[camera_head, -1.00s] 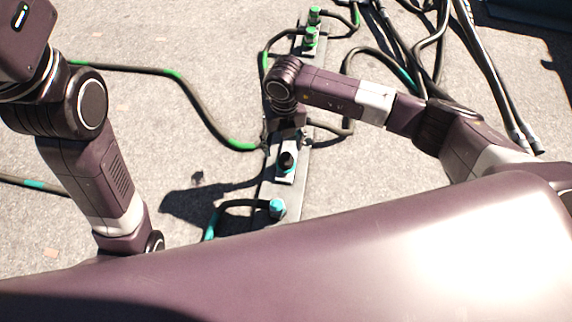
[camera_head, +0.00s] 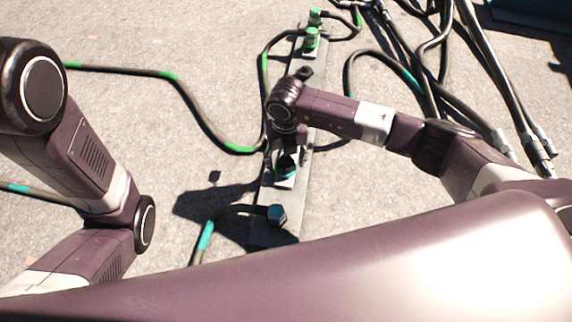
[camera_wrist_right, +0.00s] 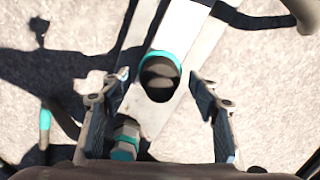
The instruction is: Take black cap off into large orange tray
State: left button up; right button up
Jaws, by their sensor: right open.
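The black cap (camera_wrist_right: 161,80) sits on a socket with a teal ring on the narrow grey plate (camera_wrist_right: 185,32). In the head view the cap (camera_head: 287,169) is partly covered by my right gripper (camera_head: 288,152), which points down over it. In the right wrist view my right gripper (camera_wrist_right: 159,84) is open, with one finger on each side of the cap and a visible gap to each. My left gripper is out of frame; only links of my left arm show. No orange tray is in view.
A teal-banded connector (camera_head: 277,215) with a black cable stands on the plate nearer me. Green-banded connectors (camera_head: 311,40) stand at its far end. Loose black cables and hoses (camera_head: 490,75) lie at the upper right. Pale ground to the left is mostly clear.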

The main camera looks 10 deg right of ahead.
jog(key=shift+c, duration=0.2)
jog(key=c, duration=1.2)
jog(key=shift+r, duration=0.1)
